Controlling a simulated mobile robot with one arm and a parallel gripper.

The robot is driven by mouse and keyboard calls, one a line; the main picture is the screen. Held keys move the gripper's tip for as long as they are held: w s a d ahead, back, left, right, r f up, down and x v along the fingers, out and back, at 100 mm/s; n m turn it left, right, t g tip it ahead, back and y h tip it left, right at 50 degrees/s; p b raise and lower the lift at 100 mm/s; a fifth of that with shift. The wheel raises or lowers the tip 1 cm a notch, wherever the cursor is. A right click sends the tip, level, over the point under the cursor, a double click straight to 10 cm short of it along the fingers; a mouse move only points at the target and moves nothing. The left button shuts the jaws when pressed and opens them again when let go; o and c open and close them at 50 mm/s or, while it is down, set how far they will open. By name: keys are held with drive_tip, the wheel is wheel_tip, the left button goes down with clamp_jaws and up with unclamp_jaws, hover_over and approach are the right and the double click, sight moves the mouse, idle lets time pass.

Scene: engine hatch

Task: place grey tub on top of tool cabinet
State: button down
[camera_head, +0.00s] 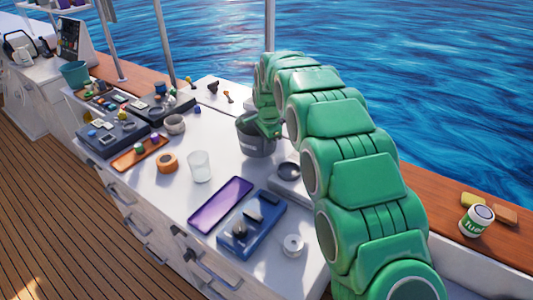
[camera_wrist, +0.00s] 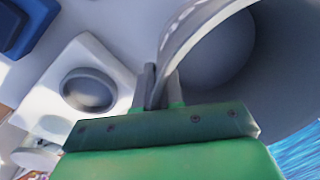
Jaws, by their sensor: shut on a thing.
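The grey tub (camera_head: 257,141) stands upright on or just above the white top of the tool cabinet (camera_head: 216,219), toward its back edge; I cannot tell if it touches. My gripper (camera_head: 272,133) is at the tub's rim, partly hidden by my green arm. In the wrist view, my gripper (camera_wrist: 157,88) is shut on the wall of the grey tub (camera_wrist: 205,55), one finger on each side of it. The tub's open inside looks empty.
Close to the tub stands a white block with a dark round bowl (camera_head: 288,171). Black trays (camera_head: 113,138) fill the left end.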

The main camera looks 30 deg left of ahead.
drive_tip(key=shift+w+a+f, duration=0.2)
drive_tip(key=shift+w+f, duration=0.05)
drive_tip(key=shift+f, duration=1.6)
drive_tip(key=shift+f, duration=0.1)
drive_tip(key=c, duration=1.3)
unclamp_jaws()
drive_tip(key=shift+o, duration=0.2)
drive_tip(key=r, duration=0.8)
drive_tip(key=d+r, duration=0.1)
drive_tip(key=r, duration=0.3)
drive_tip(key=shift+s+r, duration=0.1)
drive_tip(key=shift+s, duration=0.15)
